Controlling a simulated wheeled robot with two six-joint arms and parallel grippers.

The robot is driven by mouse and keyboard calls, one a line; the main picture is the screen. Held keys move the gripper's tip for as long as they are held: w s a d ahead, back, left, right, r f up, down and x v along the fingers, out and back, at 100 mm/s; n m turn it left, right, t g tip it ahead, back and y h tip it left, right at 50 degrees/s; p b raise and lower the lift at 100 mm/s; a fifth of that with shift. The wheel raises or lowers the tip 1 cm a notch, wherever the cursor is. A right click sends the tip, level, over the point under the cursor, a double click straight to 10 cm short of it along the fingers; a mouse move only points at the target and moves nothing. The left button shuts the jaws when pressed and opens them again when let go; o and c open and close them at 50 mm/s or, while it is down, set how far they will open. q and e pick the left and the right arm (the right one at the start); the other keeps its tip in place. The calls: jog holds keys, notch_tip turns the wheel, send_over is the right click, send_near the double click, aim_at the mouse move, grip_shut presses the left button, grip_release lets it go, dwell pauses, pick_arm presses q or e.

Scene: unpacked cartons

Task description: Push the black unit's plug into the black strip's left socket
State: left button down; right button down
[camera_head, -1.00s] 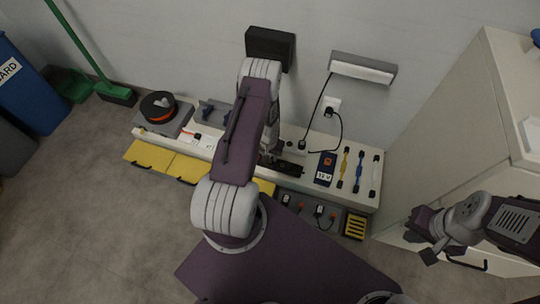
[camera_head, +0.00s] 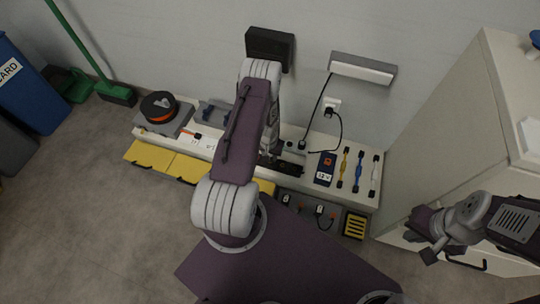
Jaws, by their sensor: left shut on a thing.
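The black unit (camera_head: 270,47) hangs on the wall at the top middle. The black strip (camera_head: 290,168) lies on the bench; its left end and left socket are largely hidden by my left arm. My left gripper (camera_head: 267,156) is low over the strip's left part, mostly covered by its own arm. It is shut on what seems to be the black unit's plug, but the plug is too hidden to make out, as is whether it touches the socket. My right gripper (camera_head: 422,247) is open and empty, beside the cabinet at the right.
A white unit (camera_head: 363,68) on the wall has a black cord. A wall outlet (camera_head: 331,105) and a grey strip (camera_head: 297,147) are behind the black strip. A dark meter (camera_head: 325,168) and coloured leads (camera_head: 358,172) lie to the right. The cabinet (camera_head: 460,130) bounds the right side.

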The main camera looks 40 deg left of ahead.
pick_arm(q)
jog(key=shift+f, duration=0.2)
jog(key=shift+f+b, duration=0.2)
jog(key=shift+b, duration=0.1)
jog(key=shift+f, duration=0.3)
dwell(0.9)
jog(key=c, duration=1)
grip_release()
jog(key=shift+r, duration=0.1)
jog(key=r+p, duration=0.2)
jog(key=r, duration=0.1)
jog(key=r+p, duration=0.2)
jog(key=r, duration=0.1)
jog(key=s+r+p, duration=0.1)
jog(key=r+p, duration=0.1)
jog(key=r, duration=0.1)
jog(key=shift+d, duration=0.15)
